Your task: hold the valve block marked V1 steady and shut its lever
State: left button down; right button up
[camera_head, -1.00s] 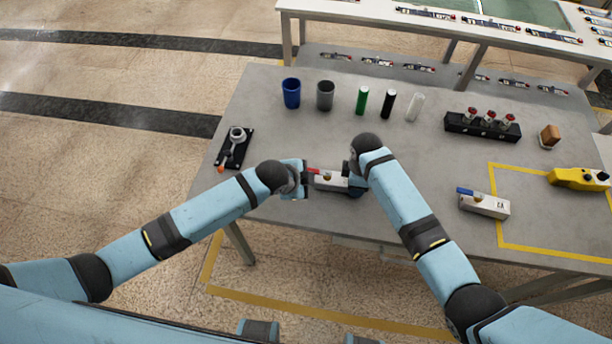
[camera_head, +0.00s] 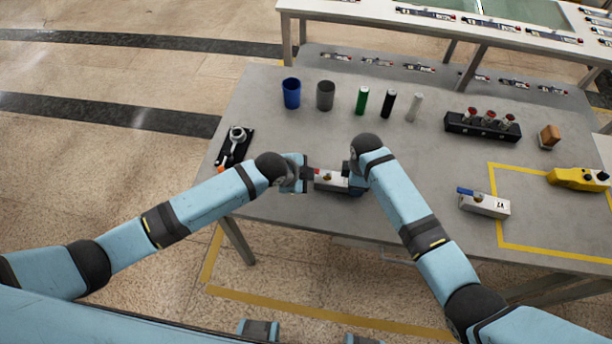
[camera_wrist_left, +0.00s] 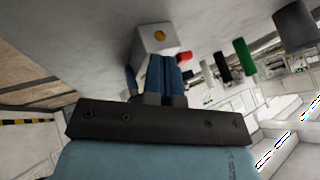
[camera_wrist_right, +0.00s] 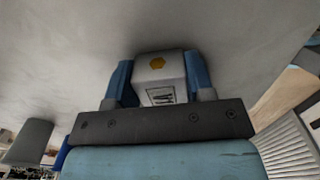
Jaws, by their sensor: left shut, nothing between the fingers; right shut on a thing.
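A small light grey valve block (camera_head: 331,181) stands on the table between my two grippers. The right wrist view shows its end face (camera_wrist_right: 160,92) with an upside-down label, hard to read, and a yellow hexagon. My right gripper (camera_wrist_right: 160,80) is shut on this block, one blue finger on each side. My left gripper (camera_head: 307,177) is shut and empty, close beside the block's left end. In the left wrist view its closed fingers (camera_wrist_left: 168,75) reach to the block (camera_wrist_left: 155,42). A red lever tip (camera_head: 317,171) shows at the block's left; the rest of the lever is mostly hidden.
Another valve block (camera_head: 485,205) with a blue lever stands in the yellow-taped area, near a yellow device (camera_head: 578,179). Cups and cylinders (camera_head: 325,95) stand behind, with a black rack (camera_head: 482,126) to the right. A black fixture (camera_head: 236,147) lies at left.

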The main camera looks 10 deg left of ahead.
pick_arm(q)
jog(key=shift+w+a, duration=0.1)
jog(key=shift+w, duration=0.05)
jog(key=w+m, duration=0.1)
jog(key=m+g+h, duration=0.1)
jog(key=m, duration=0.1)
jog(key=shift+w+a+r+g, duration=0.1)
jog(key=shift+w+a+g, duration=0.2)
jog(key=shift+w, duration=0.05)
jog(key=w+m+g, duration=0.1)
jog(key=m, duration=0.1)
jog(key=w+m+g+h, duration=0.1)
jog(key=shift+m, duration=0.4)
jog(key=w+m+g, duration=0.1)
jog(key=m, duration=0.1)
jog(key=d+m+g, duration=0.1)
jog(key=shift+w+m+g, duration=0.3)
jog(key=shift+w+m, duration=0.1)
jog(key=m+g, duration=0.1)
jog(key=m, duration=0.1)
jog(key=w+d+m+g, duration=0.1)
jog(key=shift+w+d+m, duration=0.1)
jog(key=shift+w+m, duration=0.2)
jog(key=shift+m, duration=0.1)
jog(key=shift+s, duration=0.2)
jog(key=shift+s+d, duration=0.35)
jog(key=shift+s, duration=0.25)
